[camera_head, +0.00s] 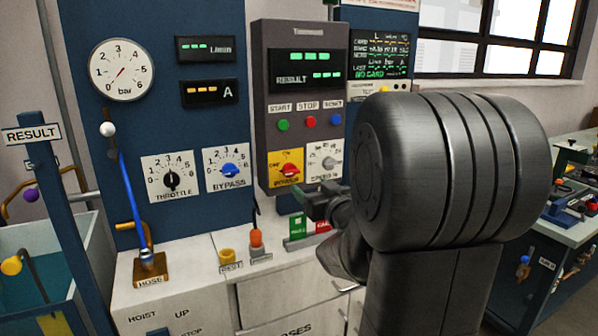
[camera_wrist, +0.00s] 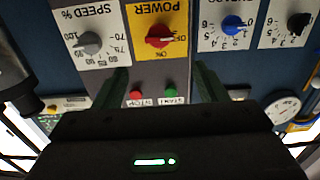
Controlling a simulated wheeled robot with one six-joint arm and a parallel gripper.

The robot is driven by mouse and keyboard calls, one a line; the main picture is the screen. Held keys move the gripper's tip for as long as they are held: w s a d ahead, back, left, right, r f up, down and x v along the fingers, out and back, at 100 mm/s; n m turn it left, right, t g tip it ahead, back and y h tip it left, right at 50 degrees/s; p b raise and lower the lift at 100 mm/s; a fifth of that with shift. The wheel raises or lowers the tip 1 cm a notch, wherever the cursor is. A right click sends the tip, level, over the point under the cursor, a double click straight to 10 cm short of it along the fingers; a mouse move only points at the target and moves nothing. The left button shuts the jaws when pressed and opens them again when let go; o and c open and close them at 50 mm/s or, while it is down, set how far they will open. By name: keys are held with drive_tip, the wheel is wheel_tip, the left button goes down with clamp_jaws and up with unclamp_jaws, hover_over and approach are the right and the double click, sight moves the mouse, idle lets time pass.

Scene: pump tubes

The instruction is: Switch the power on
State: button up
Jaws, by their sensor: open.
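The POWER switch is a red rotary knob (camera_head: 290,170) on a yellow plate (camera_head: 288,156), low on the grey control box. In the wrist view, which is upside down, the red knob (camera_wrist: 160,36) is near the top centre. Its grip bar lies roughly level, with OFF at one side; its exact pointing is hard to tell. My gripper (camera_head: 318,203) is just below and right of the plate in the head view, partly hidden by my arm. In the wrist view my gripper (camera_wrist: 163,80) has its fingers apart and empty, the knob showing between and beyond them, not touched.
The grey SPEED knob (camera_head: 328,163) sits right beside POWER. START (camera_head: 283,125), STOP and RESET buttons are above, under lit displays. The blue BYPASS knob (camera_head: 230,170) is left. An orange-topped lever (camera_head: 256,240) and green and red cards (camera_head: 298,226) stand on the bench below.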

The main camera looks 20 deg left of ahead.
sight(293, 172)
drive_tip(key=x, duration=1.3)
drive_tip(key=shift+w, duration=0.1)
drive_tip(key=c, duration=1)
